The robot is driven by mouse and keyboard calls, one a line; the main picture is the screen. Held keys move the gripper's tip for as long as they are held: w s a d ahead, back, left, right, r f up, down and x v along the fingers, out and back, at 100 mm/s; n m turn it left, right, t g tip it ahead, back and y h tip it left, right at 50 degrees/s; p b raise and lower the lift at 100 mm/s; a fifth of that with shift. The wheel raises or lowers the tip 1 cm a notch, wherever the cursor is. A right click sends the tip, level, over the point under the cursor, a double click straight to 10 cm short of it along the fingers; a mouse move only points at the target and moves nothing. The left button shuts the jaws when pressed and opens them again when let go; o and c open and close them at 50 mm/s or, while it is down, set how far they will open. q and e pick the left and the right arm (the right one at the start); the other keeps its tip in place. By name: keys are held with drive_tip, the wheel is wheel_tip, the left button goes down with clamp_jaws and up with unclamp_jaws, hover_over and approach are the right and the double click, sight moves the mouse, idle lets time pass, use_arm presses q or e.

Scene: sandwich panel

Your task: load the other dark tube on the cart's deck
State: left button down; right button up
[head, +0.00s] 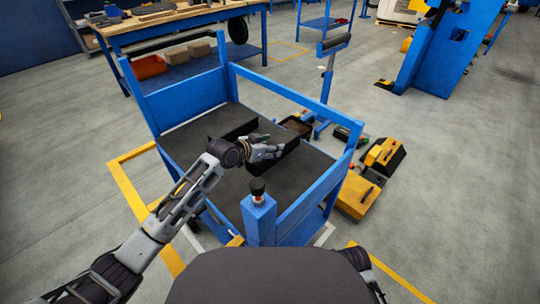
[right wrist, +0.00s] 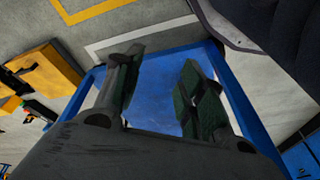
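The blue cart (head: 292,95) stands in the middle of the head view, with a dark grey deck (head: 205,178) inside its blue rails. A black, box-like tube (head: 234,131) lies across the far part of the deck. Another black tube (head: 270,166) shows just below my left gripper (head: 272,149), which is low over the deck. The dark surfaces blend, and I cannot tell whether its fingers hold this tube. My right gripper (right wrist: 160,90) is open and empty in the right wrist view, over a blue surface with blue rails either side.
A blue post with a black knob (head: 257,187) rises at the cart's near corner. Yellow cases (head: 358,193) and a dark tray (head: 296,127) lie on the floor right of the cart. A workbench (head: 180,22) stands behind. Floor on the left is mostly clear.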

use_arm(q)
drive_tip(key=shift+r, duration=0.1)
drive_tip(key=shift+f, duration=0.5)
drive_tip(key=shift+f+b, duration=0.45)
drive_tip(key=shift+f, duration=0.95)
use_arm(e)
drive_tip(key=shift+a+r, duration=0.2)
drive_tip(key=shift+r, duration=0.75)
drive_tip(key=shift+s+f, duration=0.1)
drive_tip(key=shift+f, duration=0.05)
use_arm(q)
drive_tip(key=c, duration=0.5)
unclamp_jaws()
drive_tip(key=shift+f, duration=0.2)
drive_tip(key=shift+c, duration=0.2)
